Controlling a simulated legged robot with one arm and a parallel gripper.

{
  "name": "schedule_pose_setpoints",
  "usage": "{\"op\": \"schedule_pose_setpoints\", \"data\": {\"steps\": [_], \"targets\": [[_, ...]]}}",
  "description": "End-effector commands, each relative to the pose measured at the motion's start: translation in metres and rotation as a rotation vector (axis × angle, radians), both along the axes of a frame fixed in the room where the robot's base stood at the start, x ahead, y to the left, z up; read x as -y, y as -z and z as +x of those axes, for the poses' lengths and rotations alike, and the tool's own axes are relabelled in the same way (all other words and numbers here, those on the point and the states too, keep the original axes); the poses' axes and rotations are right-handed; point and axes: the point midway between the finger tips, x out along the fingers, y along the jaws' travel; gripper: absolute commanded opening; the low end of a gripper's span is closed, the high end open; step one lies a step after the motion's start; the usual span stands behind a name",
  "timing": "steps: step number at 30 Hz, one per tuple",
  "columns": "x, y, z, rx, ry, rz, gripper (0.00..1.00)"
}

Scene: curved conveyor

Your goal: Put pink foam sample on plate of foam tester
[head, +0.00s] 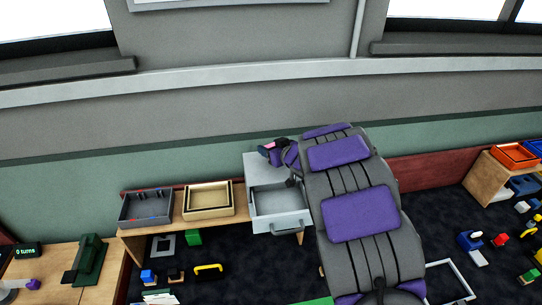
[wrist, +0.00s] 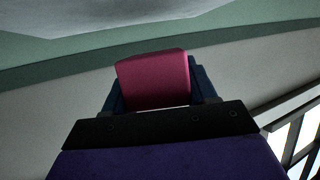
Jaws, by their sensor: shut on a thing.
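The pink foam sample (wrist: 155,80) is a rounded pink block held between the dark blue fingers of my gripper (wrist: 157,88) in the wrist view. In the head view my gripper (head: 267,150) is small, with a bit of pink showing at its tip. It is above the grey cabinet with the open drawer, near the green wall band. A green stand with a dark foot (head: 88,262), which may be the foam tester, is on the wooden table at far left, well away from my gripper. I cannot make out its plate.
A display reading "0 turns" (head: 25,251) is on the left table (head: 48,270). A dark tray (head: 146,206) and a tan tray (head: 209,200) stand on a wooden bench. The grey drawer (head: 279,203) is pulled open. Several small items lie on the dark floor. My arm covers the middle.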

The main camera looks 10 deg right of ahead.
Motion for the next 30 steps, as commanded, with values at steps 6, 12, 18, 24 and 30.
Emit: {"op": "schedule_pose_setpoints", "data": {"steps": [6, 12, 18, 24, 30], "targets": [[0.0, 0.033, 0.0, -0.002, 0.0, 0.0, 0.28], [0.0, 0.035, 0.0, 0.001, 0.0, 0.0, 0.28], [0.0, 0.037, 0.0, 0.0, 0.0, 0.001, 0.57], [0.0, 0.037, 0.0, 0.0, 0.0, 0.0, 0.76], [0.0, 0.037, 0.0, 0.0, 0.0, 0.0, 0.82]]}}
